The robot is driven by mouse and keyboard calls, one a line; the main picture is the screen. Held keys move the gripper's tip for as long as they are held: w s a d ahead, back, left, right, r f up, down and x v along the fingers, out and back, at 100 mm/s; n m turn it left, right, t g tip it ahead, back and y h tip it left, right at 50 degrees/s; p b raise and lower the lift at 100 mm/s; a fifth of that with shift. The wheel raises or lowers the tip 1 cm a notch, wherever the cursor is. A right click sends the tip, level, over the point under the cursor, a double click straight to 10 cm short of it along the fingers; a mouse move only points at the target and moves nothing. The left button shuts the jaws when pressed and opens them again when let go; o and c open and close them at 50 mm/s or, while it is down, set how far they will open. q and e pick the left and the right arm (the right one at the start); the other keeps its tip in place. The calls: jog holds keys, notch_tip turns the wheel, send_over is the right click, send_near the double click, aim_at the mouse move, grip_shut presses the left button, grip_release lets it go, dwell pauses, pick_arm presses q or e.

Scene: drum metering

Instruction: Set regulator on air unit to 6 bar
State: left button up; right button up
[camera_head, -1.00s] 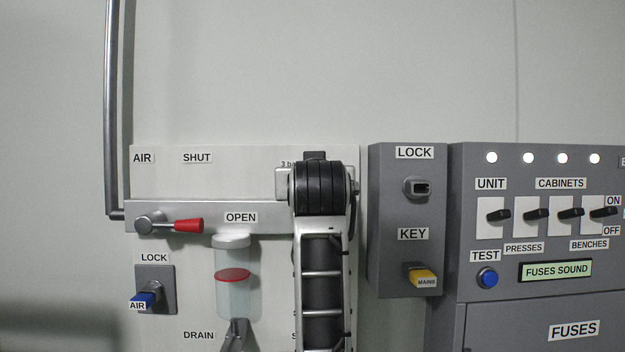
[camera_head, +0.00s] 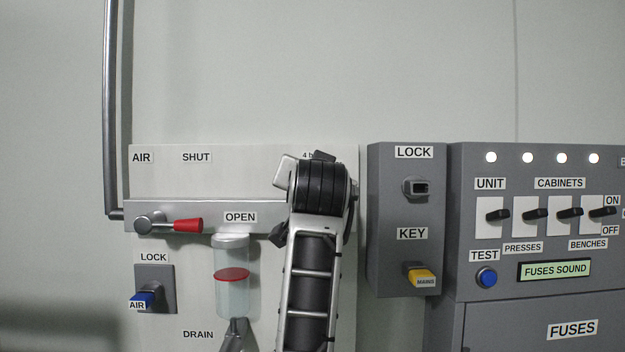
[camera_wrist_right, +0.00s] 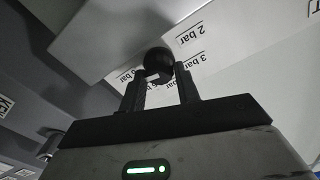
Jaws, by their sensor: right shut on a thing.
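The air unit's pale panel (camera_head: 170,170) is on the left in the head view, with AIR, SHUT, OPEN, LOCK and DRAIN labels. My right arm covers its regulator; a partly hidden "4 b" label (camera_head: 308,156) shows above the wrist. In the right wrist view, my right gripper (camera_wrist_right: 160,85) is shut on the round black regulator knob (camera_wrist_right: 158,62). Labels reading 2 bar (camera_wrist_right: 197,34) and 3 bar (camera_wrist_right: 207,62) lie beside the knob, and another label is partly hidden behind the fingers. The pointer's exact setting cannot be told. My left gripper is not in view.
A red-handled lever (camera_head: 187,226) and a clear bowl with a red disc (camera_head: 232,278) are left of my arm. A blue AIR key (camera_head: 143,299) sits below. A grey lock box (camera_head: 405,255) and fuse cabinet (camera_head: 530,215) stand close on the right.

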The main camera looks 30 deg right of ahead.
jog(key=o, duration=1)
jog(key=shift+c, duration=0.2)
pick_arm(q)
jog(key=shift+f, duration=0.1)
pick_arm(e)
jog(key=shift+s, duration=0.1)
pick_arm(q)
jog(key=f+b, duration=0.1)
jog(key=b, duration=0.3)
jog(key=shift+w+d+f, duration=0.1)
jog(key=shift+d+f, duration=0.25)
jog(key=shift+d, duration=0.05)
pick_arm(e)
jog(key=v, duration=1.5)
jog(key=shift+s, duration=0.4)
jog(key=shift+a, duration=0.15)
